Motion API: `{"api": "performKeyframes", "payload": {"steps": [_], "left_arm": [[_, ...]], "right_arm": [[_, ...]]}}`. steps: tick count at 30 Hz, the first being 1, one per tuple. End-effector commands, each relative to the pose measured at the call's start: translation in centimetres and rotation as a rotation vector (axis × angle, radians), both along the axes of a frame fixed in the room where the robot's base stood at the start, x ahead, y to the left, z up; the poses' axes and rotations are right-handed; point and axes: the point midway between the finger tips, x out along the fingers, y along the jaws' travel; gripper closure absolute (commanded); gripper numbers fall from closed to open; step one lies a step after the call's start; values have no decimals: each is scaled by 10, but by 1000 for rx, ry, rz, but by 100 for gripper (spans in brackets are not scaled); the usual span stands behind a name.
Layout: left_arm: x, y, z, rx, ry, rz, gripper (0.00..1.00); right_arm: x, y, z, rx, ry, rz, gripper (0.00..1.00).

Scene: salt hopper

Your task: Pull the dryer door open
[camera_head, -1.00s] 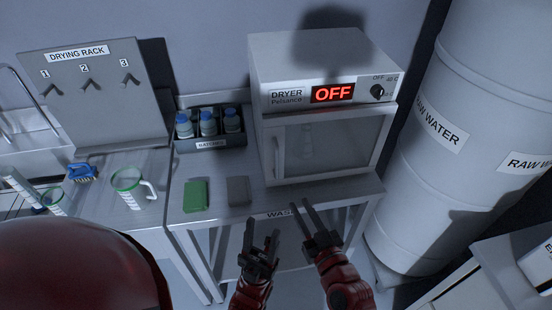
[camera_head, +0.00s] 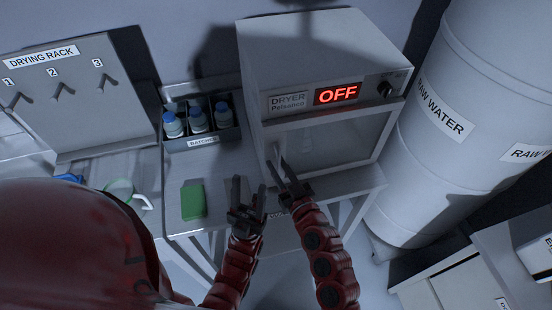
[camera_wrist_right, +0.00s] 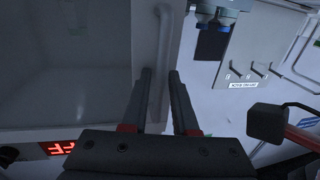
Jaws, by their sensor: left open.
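The white dryer (camera_head: 330,55) stands on the bench with its display reading OFF. Its glass-fronted door (camera_head: 335,140) looks shut, with a vertical handle (camera_head: 273,152) at its left edge. My right gripper (camera_head: 275,164) is open at the handle. In the right wrist view, the handle (camera_wrist_right: 163,40) runs between the two spread fingers of my right gripper (camera_wrist_right: 160,74), with a gap visible on both sides. My left gripper (camera_head: 249,184) is open and empty, lower and left of the right one, over the bench front.
A rack of blue-capped bottles (camera_head: 198,121) stands left of the dryer. A green block (camera_head: 193,201) lies on the bench. A drying rack (camera_head: 75,95) is at the left. A large raw water barrel (camera_head: 440,130) stands close on the right.

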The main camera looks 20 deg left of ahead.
Motion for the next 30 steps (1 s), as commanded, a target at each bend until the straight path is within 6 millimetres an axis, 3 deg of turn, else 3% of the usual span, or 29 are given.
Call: {"api": "performKeyframes", "payload": {"steps": [6, 10, 11, 30], "left_arm": [[0, 0, 0, 0, 0, 0, 50], [0, 0, 0, 0, 0, 0, 50], [0, 0, 0, 0, 0, 0, 50], [0, 0, 0, 0, 0, 0, 50]], "right_arm": [[0, 0, 0, 1, -1, -1, 75], [0, 0, 1, 1, -1, -1, 98], [0, 0, 1, 1, -1, -1, 100], [0, 0, 1, 2, -2, -1, 100]]}}
